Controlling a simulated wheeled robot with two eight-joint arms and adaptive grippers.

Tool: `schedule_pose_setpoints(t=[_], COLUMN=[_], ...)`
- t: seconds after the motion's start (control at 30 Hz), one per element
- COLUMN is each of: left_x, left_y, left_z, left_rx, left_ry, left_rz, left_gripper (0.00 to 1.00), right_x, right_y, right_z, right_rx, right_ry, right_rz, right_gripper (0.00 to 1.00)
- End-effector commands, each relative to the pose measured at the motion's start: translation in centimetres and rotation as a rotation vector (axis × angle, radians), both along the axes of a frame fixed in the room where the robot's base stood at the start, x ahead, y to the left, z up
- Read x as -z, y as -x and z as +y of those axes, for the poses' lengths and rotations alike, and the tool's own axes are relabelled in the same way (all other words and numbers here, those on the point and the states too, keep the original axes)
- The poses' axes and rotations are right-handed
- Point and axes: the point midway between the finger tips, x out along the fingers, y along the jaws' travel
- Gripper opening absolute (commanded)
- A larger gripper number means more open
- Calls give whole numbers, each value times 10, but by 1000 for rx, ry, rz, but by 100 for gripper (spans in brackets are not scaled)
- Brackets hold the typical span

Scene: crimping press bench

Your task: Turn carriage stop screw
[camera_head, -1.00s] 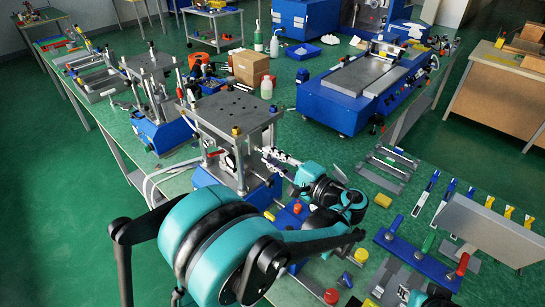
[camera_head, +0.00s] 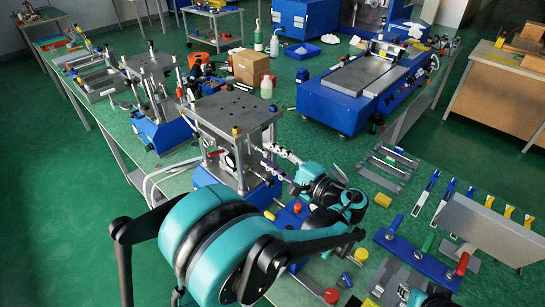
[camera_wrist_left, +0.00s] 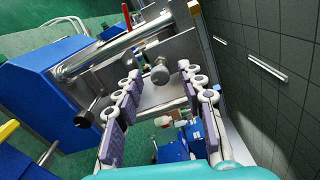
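The press (camera_head: 233,112) is a grey plate on posts over a blue base, in the middle of the head view. My left gripper (camera_head: 266,156) is at its right side, with its two jointed fingers spread apart. In the left wrist view, a grey round screw knob (camera_wrist_left: 160,73) stands out from a metal block between the open fingertips, with visible space on both sides. It looks like the stop screw, though no label shows. A black knob on a rod (camera_wrist_left: 84,119) lies left of the left finger.
A red-handled lever (camera_head: 213,154) is on the press front, left of my gripper. A blue fixture with red and green handles (camera_head: 415,262) and a grey box (camera_head: 490,232) stand to the right.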

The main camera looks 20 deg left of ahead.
Motion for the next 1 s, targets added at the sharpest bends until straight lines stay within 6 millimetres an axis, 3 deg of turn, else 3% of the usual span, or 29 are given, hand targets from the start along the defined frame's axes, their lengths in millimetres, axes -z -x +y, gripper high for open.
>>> schedule_pose_setpoints(t=[0.17, 0.63, 0.8, 1.0], left_x=[0, 0, 0, 0], left_y=[3, 34, 39, 40], left_z=[-12, -100, -112, -114], left_rx=[3, 3, 1, 0], left_ry=[0, 0, 0, 0], left_rz=[0, 0, 0, 0], left_gripper=[39, 39, 39, 39], right_x=[0, 0, 0, 0], right_y=[0, 0, 0, 0], right_z=[0, 0, 0, 0], right_rx=[0, 0, 0, 0], right_ry=[0, 0, 0, 0], right_rz=[0, 0, 0, 0], right_gripper=[27, 27, 27, 27])
